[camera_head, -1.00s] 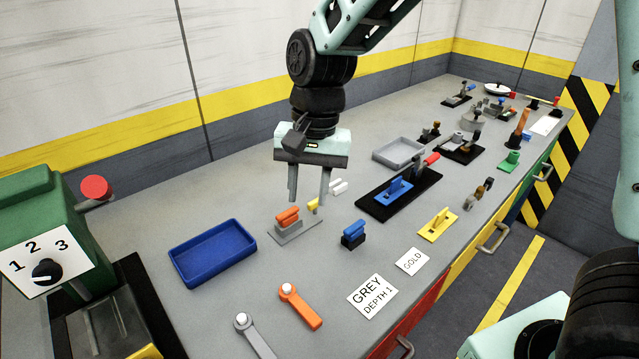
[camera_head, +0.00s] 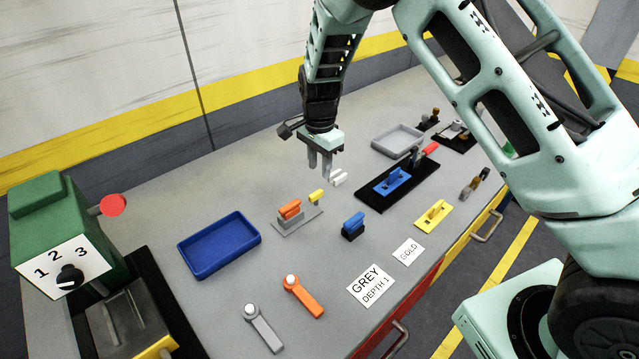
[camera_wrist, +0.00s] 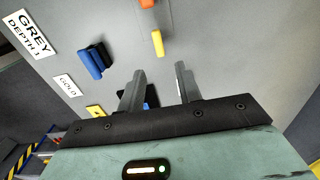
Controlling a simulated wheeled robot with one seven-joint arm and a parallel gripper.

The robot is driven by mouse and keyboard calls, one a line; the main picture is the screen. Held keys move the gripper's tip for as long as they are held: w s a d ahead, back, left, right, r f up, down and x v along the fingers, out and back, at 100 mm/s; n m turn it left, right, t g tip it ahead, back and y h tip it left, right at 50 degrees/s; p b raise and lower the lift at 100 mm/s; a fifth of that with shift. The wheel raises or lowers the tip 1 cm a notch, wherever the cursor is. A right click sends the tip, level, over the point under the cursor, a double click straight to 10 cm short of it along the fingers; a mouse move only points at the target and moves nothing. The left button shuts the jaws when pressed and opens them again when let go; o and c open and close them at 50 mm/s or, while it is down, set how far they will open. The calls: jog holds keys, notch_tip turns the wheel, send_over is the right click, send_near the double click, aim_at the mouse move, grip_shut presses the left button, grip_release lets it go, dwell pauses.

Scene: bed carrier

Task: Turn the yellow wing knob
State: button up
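A yellow wing knob (camera_head: 434,213) sits on a flat yellow plate near the bench's front edge, to the right of centre in the head view. In the wrist view, only part of the yellow plate (camera_wrist: 96,111) shows beyond my gripper's body. My gripper (camera_head: 319,173) is above the bench, well to the left of and behind the knob, and touches nothing. It also shows in the wrist view (camera_wrist: 160,72), with its two fingers apart and nothing between them.
A small yellow block (camera_head: 316,196) and an orange block (camera_head: 290,209) stand below my gripper. A blue tray (camera_head: 220,245) is left.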

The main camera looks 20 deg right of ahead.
aim_at(319, 191)
notch_tip(319, 191, down, 8)
jog(key=shift+r+p, duration=0.1)
jog(key=shift+p, duration=0.6)
jog(key=shift+c, duration=0.3)
grip_shut()
